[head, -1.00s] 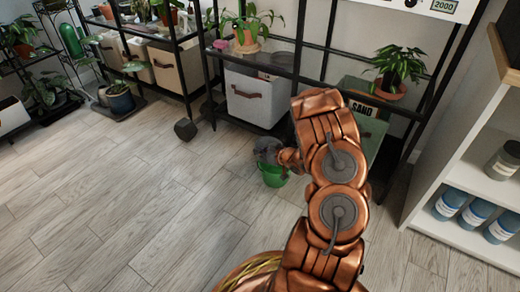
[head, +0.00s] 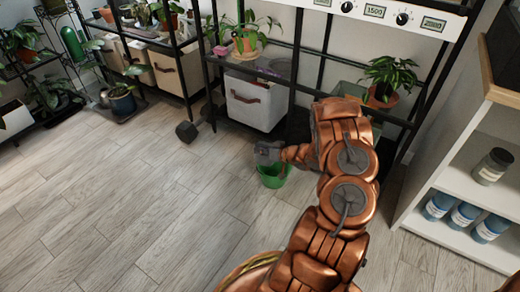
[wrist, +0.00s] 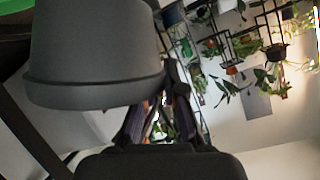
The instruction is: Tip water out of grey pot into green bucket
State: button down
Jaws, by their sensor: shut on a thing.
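The grey pot (head: 268,152) is over the green bucket (head: 272,178), which stands on the wood floor in the middle of the head view. My gripper (wrist: 160,112) is shut on the pot's rim side, right of it in the wrist view. The pot (wrist: 95,50) fills the upper left there, its wide rim band lowest in that turned picture. A green edge of the bucket (wrist: 12,55) shows behind it. In the head view the pot looks tipped, but its exact tilt is hard to tell. No water is visible.
A black shelf with a white bin (head: 255,103) stands behind the bucket. A dumbbell (head: 187,131) lies left of it on the floor. Floor left of the bucket is clear.

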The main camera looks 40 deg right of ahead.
jog(key=shift+w+d+r+m+y+p, duration=0.1)
jog(key=shift+d+r+m+y+p, duration=0.25)
jog(key=shift+r+p, duration=0.4)
jog(key=shift+d+r+m+y+p, duration=0.3)
jog(key=shift+r+m+p, duration=0.2)
jog(key=shift+p, duration=0.4)
jog(key=shift+w+d+r+m+t+y, duration=0.1)
jog(key=shift+d+r+m+t+y, duration=0.05)
jog(key=shift+d+r+m+y, duration=0.65)
jog(key=shift+w+d+r+m+t+y, duration=0.15)
jog(key=shift+d+r+m+y, duration=0.4)
jog(key=shift+d+m, duration=0.45)
jog(key=shift+r, duration=0.15)
